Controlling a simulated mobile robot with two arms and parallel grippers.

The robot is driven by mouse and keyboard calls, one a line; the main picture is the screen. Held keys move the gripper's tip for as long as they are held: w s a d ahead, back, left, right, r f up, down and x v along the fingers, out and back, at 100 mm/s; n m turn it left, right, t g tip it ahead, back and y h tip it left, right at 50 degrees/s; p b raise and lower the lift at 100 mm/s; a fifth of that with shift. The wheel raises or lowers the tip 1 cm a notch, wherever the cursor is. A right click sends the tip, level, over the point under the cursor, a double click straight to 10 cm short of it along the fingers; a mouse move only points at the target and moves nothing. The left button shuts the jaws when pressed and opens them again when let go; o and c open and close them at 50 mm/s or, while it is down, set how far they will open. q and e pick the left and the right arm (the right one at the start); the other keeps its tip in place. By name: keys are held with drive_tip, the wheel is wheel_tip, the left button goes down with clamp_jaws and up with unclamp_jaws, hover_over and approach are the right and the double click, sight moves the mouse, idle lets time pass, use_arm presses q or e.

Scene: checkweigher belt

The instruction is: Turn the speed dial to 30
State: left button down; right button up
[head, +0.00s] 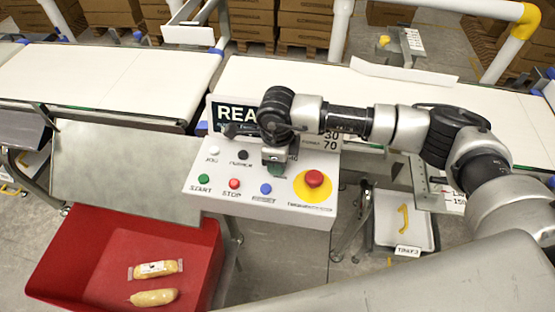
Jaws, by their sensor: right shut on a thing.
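The control panel (215,178) stands in the middle of the head view, with a sloped white face. My right arm reaches in from the right across it. My right gripper (275,156) points down at the panel's upper middle and is shut on the speed dial, which it mostly hides. A dark green part (277,171) shows just below the fingers. My left gripper is out of view.
The panel has a red emergency button (314,178) on yellow, green START (204,178), red STOP (234,183) and a blue button (266,188). A display (233,113) reading "REA" is partly covered. Belts (120,75) run behind. A red bin (75,255) holds two wrapped items.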

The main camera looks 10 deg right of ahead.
drive_tip(key=o, duration=0.9)
drive_tip(key=shift+r, duration=0.15)
wheel_tip(320, 180, up, 11)
drive_tip(key=shift+f+b, duration=0.2)
drive_tip(key=shift+b, duration=0.8)
